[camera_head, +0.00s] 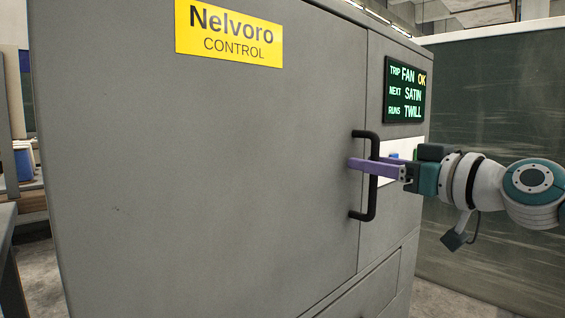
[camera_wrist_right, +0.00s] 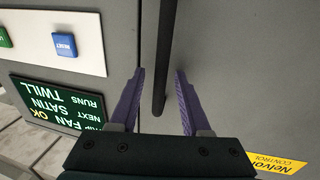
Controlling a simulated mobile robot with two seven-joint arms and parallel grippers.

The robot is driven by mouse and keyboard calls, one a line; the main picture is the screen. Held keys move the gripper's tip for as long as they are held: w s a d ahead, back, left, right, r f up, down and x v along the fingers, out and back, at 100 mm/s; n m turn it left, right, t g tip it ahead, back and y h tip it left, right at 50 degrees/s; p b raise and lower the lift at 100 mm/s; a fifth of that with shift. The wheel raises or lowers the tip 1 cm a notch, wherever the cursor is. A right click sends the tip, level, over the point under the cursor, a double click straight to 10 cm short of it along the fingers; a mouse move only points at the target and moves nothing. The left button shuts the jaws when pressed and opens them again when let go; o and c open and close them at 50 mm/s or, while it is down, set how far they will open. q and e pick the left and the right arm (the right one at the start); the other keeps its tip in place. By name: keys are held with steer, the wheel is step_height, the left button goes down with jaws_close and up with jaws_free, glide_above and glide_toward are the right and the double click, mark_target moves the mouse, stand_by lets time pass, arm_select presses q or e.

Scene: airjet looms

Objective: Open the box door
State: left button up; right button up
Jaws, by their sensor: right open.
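The grey control box (camera_head: 120,130) fills most of the head view. Its wide door (camera_head: 240,170) has a black vertical bar handle (camera_head: 372,190) near its right edge, and the door looks shut. My right gripper (camera_head: 352,164) reaches in from the right with its purple fingers at the handle. In the right wrist view my right gripper (camera_wrist_right: 160,72) is open, with the black handle bar (camera_wrist_right: 163,60) between its two fingers. A gap shows between the bar and the fingers. My left gripper is not in view.
A yellow Nelvoro label (camera_head: 229,33) is on the door. Right of it are a lit display (camera_head: 405,90) and a white panel with a blue button (camera_wrist_right: 64,45). A dark green panel (camera_head: 500,130) stands behind my right arm. A lower drawer-like panel (camera_head: 365,290) sits below.

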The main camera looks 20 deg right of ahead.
jaws_close()
stand_by(0.3)
stand_by(1.1)
